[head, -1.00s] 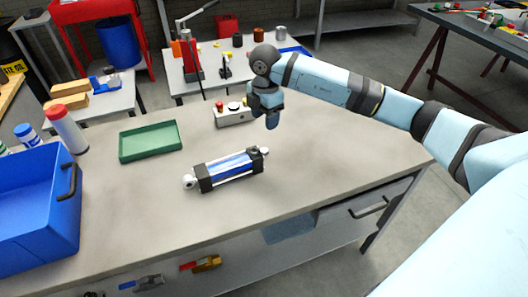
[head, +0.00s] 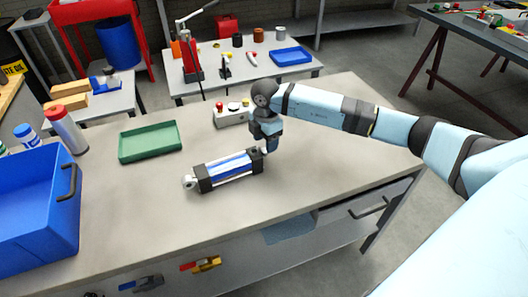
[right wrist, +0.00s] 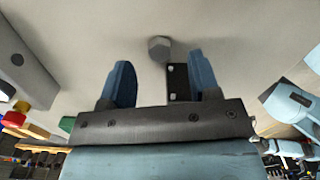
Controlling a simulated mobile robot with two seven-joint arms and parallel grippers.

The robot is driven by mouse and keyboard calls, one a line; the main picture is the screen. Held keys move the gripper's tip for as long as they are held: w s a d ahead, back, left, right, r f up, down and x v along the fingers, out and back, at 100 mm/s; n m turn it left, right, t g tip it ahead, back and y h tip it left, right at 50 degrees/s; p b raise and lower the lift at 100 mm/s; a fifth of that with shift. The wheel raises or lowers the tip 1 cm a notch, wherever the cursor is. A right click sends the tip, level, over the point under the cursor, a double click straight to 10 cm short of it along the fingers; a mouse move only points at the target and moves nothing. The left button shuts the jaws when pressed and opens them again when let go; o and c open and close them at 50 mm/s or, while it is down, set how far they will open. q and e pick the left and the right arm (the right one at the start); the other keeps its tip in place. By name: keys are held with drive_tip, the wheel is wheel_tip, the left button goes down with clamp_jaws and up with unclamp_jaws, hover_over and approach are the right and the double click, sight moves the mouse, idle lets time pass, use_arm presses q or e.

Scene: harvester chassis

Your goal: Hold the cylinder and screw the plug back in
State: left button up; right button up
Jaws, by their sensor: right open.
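The cylinder (head: 231,166) lies on the grey workbench, with a blue barrel, black end blocks and a light eye at its left end. My right gripper (head: 269,147) points down beside its right end block. In the right wrist view the two blue fingers of this gripper (right wrist: 160,62) are apart with nothing clamped. A grey hexagonal piece (right wrist: 159,47), perhaps the plug, shows between and just beyond the fingertips. Next to it is a black end block (right wrist: 178,82), partly hidden by the right finger. I cannot tell if the piece touches the block. My left gripper is not in view.
A green tray (head: 150,157), a box with a red button (head: 231,116) and a red-capped bottle (head: 66,130) stand on the workbench (head: 300,190). A blue crate (head: 30,235) fills its left end. The bench right of the cylinder is clear.

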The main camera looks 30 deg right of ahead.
wheel_tip(320, 180, down, 4)
drive_tip(key=shift+d+r, duration=0.1)
drive_tip(key=shift+r, duration=0.05)
drive_tip(key=shift+c, duration=0.2)
clamp_jaws()
drive_tip(key=shift+r, duration=0.2)
wheel_tip(320, 180, up, 20)
idle(0.4)
drive_tip(key=shift+f, duration=0.15)
